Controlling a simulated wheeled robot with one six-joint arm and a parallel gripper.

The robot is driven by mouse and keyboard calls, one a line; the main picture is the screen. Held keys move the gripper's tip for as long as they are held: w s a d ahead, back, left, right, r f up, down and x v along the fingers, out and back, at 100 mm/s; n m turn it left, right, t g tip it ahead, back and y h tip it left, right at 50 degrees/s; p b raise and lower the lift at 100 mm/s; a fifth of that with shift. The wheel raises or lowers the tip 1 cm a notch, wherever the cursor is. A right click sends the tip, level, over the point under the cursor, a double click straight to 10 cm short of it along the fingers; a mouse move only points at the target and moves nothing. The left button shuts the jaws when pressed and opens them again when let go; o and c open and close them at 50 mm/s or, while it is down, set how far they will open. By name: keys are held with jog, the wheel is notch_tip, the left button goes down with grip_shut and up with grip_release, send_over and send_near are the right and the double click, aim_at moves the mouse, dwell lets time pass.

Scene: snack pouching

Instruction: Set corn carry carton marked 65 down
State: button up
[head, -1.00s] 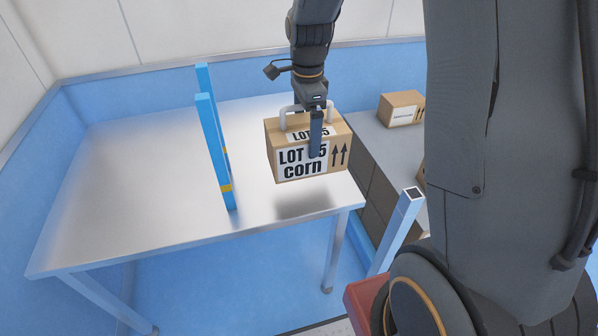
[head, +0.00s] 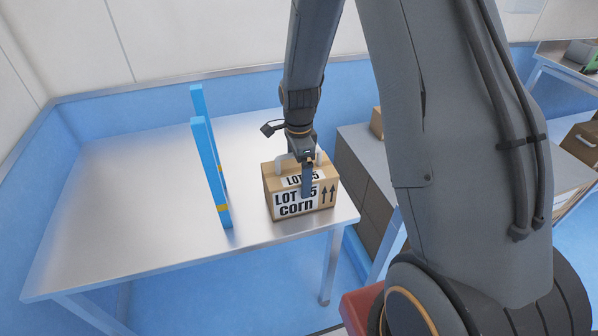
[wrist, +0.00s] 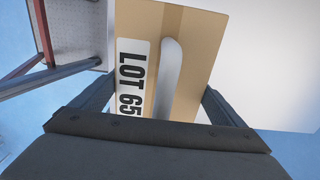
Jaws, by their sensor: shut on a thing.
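The corn carton (head: 297,208) is a brown box with white labels reading "LOT" and "corn" and up arrows; one finger covers part of its number. In the wrist view its top label reads "LOT 65" beside a white handle (wrist: 168,75).
Two blue posts (head: 212,175) with yellow bands stand on the table left of the carton. The table's left part is bare. A grey counter (head: 362,150) with a brown box (head: 377,123) is to the right. The table's front edge is close to the carton.

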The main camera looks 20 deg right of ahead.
jog(key=shift+f, duration=0.1)
jog(key=o, duration=1.3)
jog(key=shift+c, duration=0.2)
notch_tip(320, 180, up, 12)
jog(key=b, duration=0.3)
jog(key=shift+s+n, duration=0.25)
jog(key=shift+n, duration=0.05)
jog(key=s+f+n+t, duration=0.1)
jog(key=s+n, duration=1.5)
jog(key=n, duration=0.1)
jog(key=shift+s, duration=0.4)
